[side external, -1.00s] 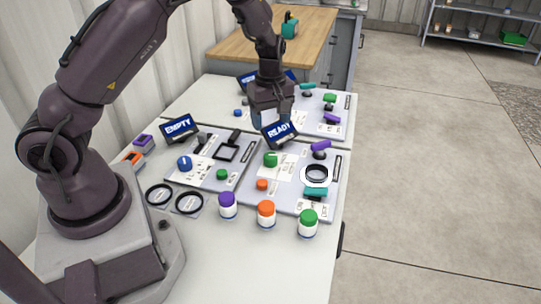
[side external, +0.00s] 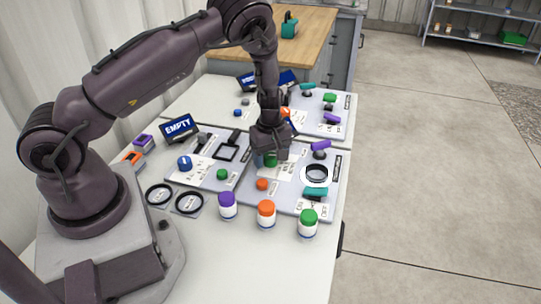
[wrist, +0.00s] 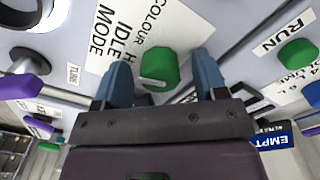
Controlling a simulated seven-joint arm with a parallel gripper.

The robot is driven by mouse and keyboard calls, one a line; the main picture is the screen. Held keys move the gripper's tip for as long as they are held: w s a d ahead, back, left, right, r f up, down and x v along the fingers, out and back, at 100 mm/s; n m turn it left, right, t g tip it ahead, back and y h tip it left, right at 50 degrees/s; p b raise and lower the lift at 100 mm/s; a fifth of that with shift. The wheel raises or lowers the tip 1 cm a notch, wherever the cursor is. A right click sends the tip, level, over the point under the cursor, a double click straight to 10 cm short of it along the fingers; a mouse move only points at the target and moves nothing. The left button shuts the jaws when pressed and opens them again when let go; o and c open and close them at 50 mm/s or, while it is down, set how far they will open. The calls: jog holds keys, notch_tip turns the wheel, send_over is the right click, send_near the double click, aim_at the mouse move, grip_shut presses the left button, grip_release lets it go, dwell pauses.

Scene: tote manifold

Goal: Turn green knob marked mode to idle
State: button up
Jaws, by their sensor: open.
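The green knob (wrist: 160,68) is in the middle of the wrist view, beside a white label that reads MODE, IDLE and COLOUR. In the side external view the green knob (side external: 270,160) shows just under my gripper, partly covered by it. My gripper (wrist: 164,78) is open, with one blue fingertip on each side of the knob and a gap visible to each. I cannot tell how deep the fingers reach around it. In the side external view my gripper (side external: 270,155) points down over the panel.
A green RUN button (wrist: 298,53) is at the right of the wrist view. On the same panel stand an orange knob (side external: 262,184), a purple lever (side external: 321,146) and a black ring (side external: 316,173). Several capped jars, including an orange one (side external: 266,214), line the front.

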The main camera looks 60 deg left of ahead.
aim_at(271, 155)
jog(key=c, duration=0.9)
jog(key=shift+m, duration=1.5)
jog(key=o, duration=0.9)
jog(key=shift+r, duration=0.15)
notch_tip(271, 155, up, 13)
